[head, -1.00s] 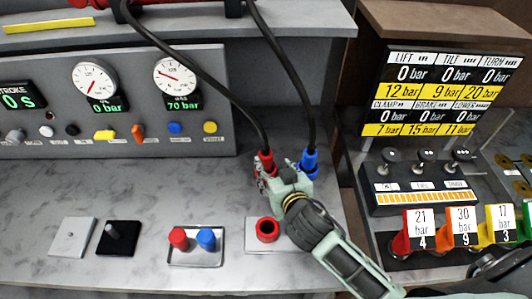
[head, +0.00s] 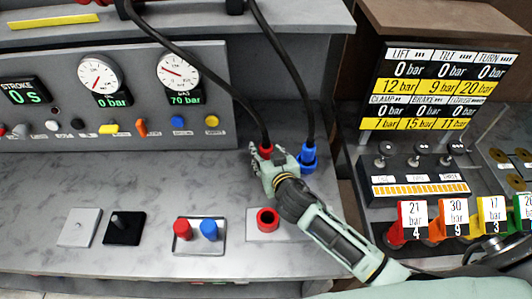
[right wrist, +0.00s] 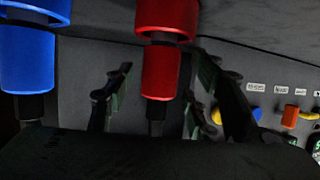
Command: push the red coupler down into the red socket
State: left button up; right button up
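The red coupler (head: 266,151) stands at the back of the bench on the end of a black hose. The blue coupler (head: 308,157) stands just right of it. My right gripper (head: 262,162) is at the red coupler. In the right wrist view, the red coupler (right wrist: 162,65) shows between my two spread fingers (right wrist: 158,95), with gaps visible on both sides. The blue coupler (right wrist: 27,50) is outside the fingers. The red socket (head: 267,217) is on a light plate nearer the bench front, empty. My left gripper is not in view.
A tray (head: 199,249) with a red and a blue cap lies left of the socket. Two plates, grey (head: 78,228) and black (head: 124,228), lie farther left. The gauge panel (head: 130,95) stands behind. Hoses hang above the gripper.

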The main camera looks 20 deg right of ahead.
grip_shut()
jog(key=shift+r, duration=0.1)
dwell(0.3)
